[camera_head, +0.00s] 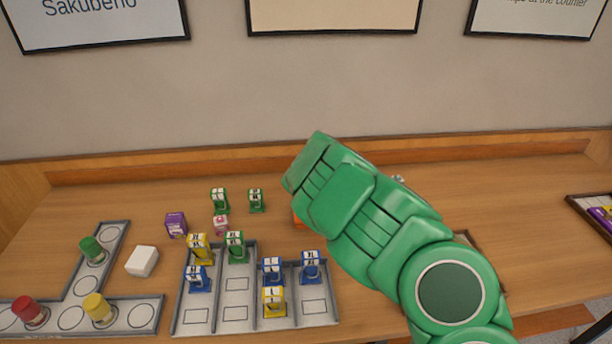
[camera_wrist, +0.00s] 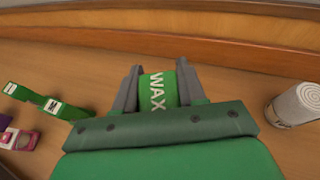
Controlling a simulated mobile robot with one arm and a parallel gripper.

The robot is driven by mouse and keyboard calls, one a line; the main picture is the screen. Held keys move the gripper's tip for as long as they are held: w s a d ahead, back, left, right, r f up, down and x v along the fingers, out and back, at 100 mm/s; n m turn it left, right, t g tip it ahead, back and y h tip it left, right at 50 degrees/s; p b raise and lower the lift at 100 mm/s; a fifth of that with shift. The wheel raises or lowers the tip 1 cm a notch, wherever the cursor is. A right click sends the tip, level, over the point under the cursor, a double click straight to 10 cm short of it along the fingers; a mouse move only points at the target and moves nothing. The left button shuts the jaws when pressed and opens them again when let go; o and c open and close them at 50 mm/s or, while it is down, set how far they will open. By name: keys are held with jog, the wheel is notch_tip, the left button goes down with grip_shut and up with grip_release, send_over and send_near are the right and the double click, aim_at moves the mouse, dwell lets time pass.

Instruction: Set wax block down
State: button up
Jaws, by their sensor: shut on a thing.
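My gripper (camera_wrist: 160,88) is shut on the green wax block (camera_wrist: 158,92), with one grey finger on each side of it. White letters on the block read WAX. Behind the block the wrist view shows the table top and its wooden back edge. I cannot tell whether the block touches the table. In the head view my green arm reaches over the wooden table (camera_head: 540,200) and hides the fingers and the block.
A white cylinder (camera_wrist: 297,103) stands right of my gripper. Green tags (camera_head: 255,200) and a purple box (camera_head: 176,225) stand to the left. A grey divided tray (camera_head: 207,316) holds several coloured tags. A white block (camera_head: 142,261) lies beside a grey holder (camera_head: 115,240) with coloured pegs.

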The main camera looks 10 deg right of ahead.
jog(key=shift+w+a+f, duration=0.2)
jog(key=shift+w+f, duration=3.3)
jog(key=shift+w, duration=0.15)
jog(key=shift+f, duration=1.45)
jog(key=shift+f, duration=0.1)
jog(key=o, duration=1.1)
jog(key=shift+c, duration=0.2)
jog(key=shift+s, duration=0.1)
